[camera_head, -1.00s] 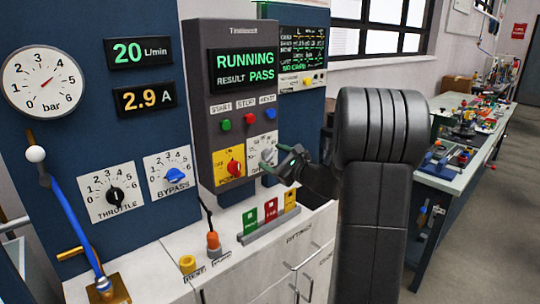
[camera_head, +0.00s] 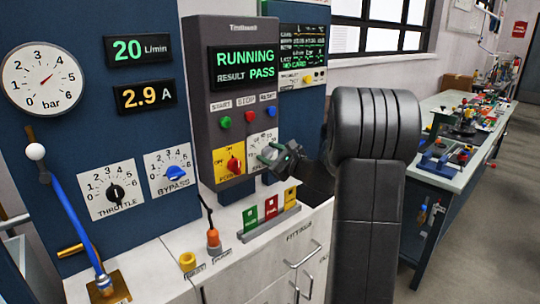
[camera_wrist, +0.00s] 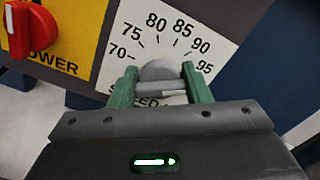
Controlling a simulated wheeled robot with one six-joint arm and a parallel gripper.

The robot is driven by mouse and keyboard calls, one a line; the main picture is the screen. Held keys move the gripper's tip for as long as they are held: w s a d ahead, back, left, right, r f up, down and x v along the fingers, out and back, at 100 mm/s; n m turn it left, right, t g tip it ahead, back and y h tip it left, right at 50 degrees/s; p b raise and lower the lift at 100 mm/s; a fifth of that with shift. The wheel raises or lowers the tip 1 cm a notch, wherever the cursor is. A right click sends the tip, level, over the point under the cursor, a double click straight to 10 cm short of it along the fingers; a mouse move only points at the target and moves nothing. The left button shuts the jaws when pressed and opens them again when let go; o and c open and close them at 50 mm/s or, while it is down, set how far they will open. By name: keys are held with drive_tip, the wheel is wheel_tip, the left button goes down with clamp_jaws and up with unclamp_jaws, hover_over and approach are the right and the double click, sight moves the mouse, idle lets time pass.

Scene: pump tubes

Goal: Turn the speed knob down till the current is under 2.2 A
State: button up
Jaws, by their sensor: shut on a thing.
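The speed knob (camera_wrist: 160,74) is a grey round knob on a white dial plate marked from 70 to 95 in the wrist view. My gripper (camera_wrist: 160,90) has its green fingers on both sides of the knob and is shut on it. The current display (camera_head: 146,97) reads 2.9 A. The knob's pointer is hard to make out.
The red power switch (camera_wrist: 30,28) on its yellow plate is left of the knob. The panel screen (camera_head: 245,67) shows RUNNING and RESULT PASS. The flow display (camera_head: 138,50) reads 20 L/min. Green, red and yellow tags (camera_head: 270,206) stand in a rack below my gripper.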

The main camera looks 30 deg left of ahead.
drive_tip(key=shift+f+n+b, duration=0.35)
drive_tip(key=shift+n+b, duration=0.75)
drive_tip(key=shift+b, duration=1)
drive_tip(key=n+b, duration=0.2)
drive_tip(key=b, duration=0.2)
drive_tip(key=shift+r+n, duration=0.1)
drive_tip(key=shift+n, duration=0.3)
drive_tip(key=shift+n+b, duration=0.3)
drive_tip(key=shift+b, duration=0.15)
drive_tip(key=shift+r, duration=0.15)
drive_tip(key=o, duration=1)
drive_tip(key=v, duration=1.3)
drive_tip(key=shift+s+d, duration=0.15)
drive_tip(key=shift+d, duration=0.2)
